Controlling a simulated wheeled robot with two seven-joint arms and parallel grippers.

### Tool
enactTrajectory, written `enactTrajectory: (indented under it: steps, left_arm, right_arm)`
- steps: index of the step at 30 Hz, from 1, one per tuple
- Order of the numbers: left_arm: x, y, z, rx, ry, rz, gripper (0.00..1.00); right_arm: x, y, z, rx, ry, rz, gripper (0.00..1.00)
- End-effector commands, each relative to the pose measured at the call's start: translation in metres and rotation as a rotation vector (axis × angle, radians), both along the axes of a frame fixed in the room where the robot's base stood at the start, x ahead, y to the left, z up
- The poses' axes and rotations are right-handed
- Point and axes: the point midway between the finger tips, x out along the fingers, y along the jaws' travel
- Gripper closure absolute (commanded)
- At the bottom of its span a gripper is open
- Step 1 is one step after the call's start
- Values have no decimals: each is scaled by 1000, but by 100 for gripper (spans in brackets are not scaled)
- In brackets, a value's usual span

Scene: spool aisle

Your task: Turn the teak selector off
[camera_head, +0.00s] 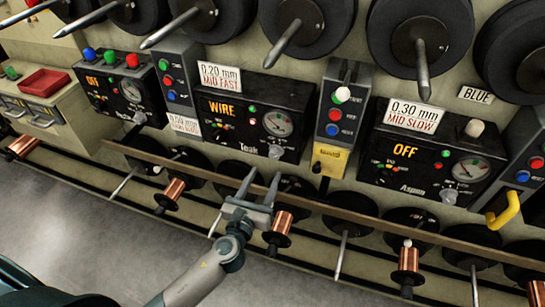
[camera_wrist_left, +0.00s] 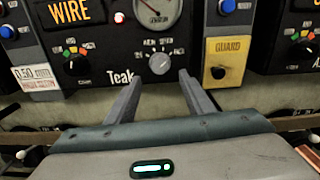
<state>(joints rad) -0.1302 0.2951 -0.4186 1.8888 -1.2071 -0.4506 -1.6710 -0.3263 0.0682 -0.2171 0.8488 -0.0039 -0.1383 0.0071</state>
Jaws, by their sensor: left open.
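The black Teak unit (camera_head: 255,116) stands in the middle of the head view, with "WIRE" lit in amber on its display. It also shows in the left wrist view (camera_wrist_left: 108,54). Its selector is a round grey knob (camera_head: 275,151) at the lower right of its face, under the dial gauge (camera_head: 277,124). In the left wrist view the knob (camera_wrist_left: 160,63) shows between and beyond my fingertips, with small labels above it that I cannot read surely. My left gripper (camera_head: 262,179) is open and empty, below and apart from the knob. My right gripper is not in view.
A yellow guard (camera_head: 329,160) sits right of the Teak unit. The Aspen unit (camera_head: 432,162), reading "OFF", is further right. A long rail (camera_head: 340,213) and copper spools (camera_head: 283,221) run below the panels. Black reels (camera_head: 305,30) with spindles jut out above.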

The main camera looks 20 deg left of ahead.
Motion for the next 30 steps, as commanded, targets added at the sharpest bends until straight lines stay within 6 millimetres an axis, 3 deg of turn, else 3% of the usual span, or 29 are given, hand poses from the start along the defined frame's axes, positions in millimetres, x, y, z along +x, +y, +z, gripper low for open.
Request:
enactTrajectory:
  steps: [6, 12, 18, 27, 28, 30]
  left_arm:
    - [41, -1, 1, 0, -1, 1, 52]
    - [67, -2, 1, 0, -1, 2, 52]
    - [79, -3, 0, 0, -1, 0, 52]
    - [81, -3, 0, 0, 0, 0, 52]
    - [81, -3, 0, 0, 0, 1, 55]
    - [81, -2, 0, 0, 0, 1, 71]
  right_arm:
    - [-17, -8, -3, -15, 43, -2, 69]
    - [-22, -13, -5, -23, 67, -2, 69]
    - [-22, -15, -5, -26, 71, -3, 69]
    - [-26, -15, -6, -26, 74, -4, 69]
    - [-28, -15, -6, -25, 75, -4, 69]
    - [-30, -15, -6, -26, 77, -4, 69]
